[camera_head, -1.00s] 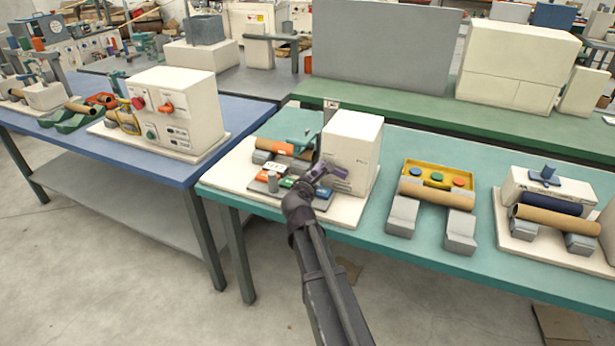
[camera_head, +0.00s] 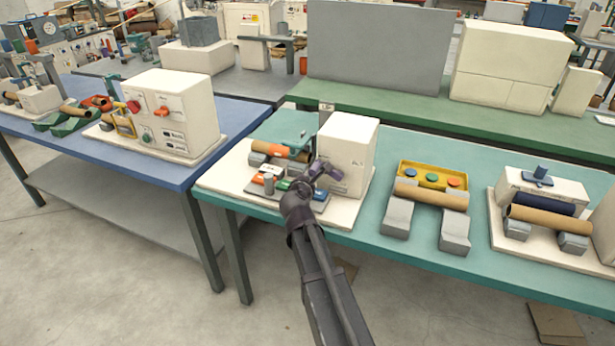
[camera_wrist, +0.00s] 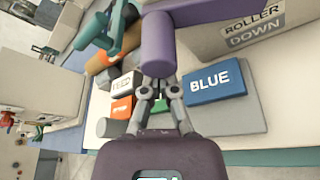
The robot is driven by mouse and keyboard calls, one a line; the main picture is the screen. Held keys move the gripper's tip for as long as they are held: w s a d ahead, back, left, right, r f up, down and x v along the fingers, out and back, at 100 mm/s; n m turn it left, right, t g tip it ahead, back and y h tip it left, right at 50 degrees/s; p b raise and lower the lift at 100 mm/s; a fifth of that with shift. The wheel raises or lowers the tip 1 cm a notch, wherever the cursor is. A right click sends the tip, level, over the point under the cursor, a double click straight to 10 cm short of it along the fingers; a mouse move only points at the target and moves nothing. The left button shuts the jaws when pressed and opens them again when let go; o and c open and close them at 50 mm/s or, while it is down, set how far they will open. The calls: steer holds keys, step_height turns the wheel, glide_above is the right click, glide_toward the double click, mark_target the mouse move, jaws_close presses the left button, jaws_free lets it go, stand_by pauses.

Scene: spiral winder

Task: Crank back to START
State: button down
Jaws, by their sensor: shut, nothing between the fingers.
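The winder is a cream box (camera_head: 347,150) on a cream base plate at the left end of the teal table. A purple cylinder (camera_wrist: 158,42) stands out beside the box. It also shows in the head view (camera_head: 329,169); I cannot tell whether it is the crank's grip. A teal lever-like part (camera_wrist: 118,32) lies left of it. My gripper (camera_wrist: 157,80) is shut and empty, its fingertips at or close to the purple cylinder's end; contact is unclear. It also shows in the head view (camera_head: 314,176), in front of the box. No START mark is readable.
Beside the fingers are a blue key marked BLUE (camera_wrist: 214,80), a white key (camera_wrist: 125,83) and an orange key (camera_wrist: 121,108). A ROLLER DOWN label (camera_wrist: 253,25) is on the box. A yellow button tray (camera_head: 432,174) stands right on the table. A brown tube lies behind the keys.

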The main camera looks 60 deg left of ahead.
steer(key=shift+f, duration=0.1)
steer(key=shift+s+a+f+b, duration=0.35)
steer(key=shift+a+f+b, duration=0.15)
steer(key=shift+f+b, duration=0.1)
steer(key=shift+s+a+f+b, duration=0.3)
steer(key=shift+a+f+b, duration=0.2)
steer(key=shift+b, duration=0.1)
steer(key=p+v, duration=0.2)
steer(key=v, duration=0.8)
steer(key=shift+s+f, duration=0.25)
steer(key=shift+f, duration=0.1)
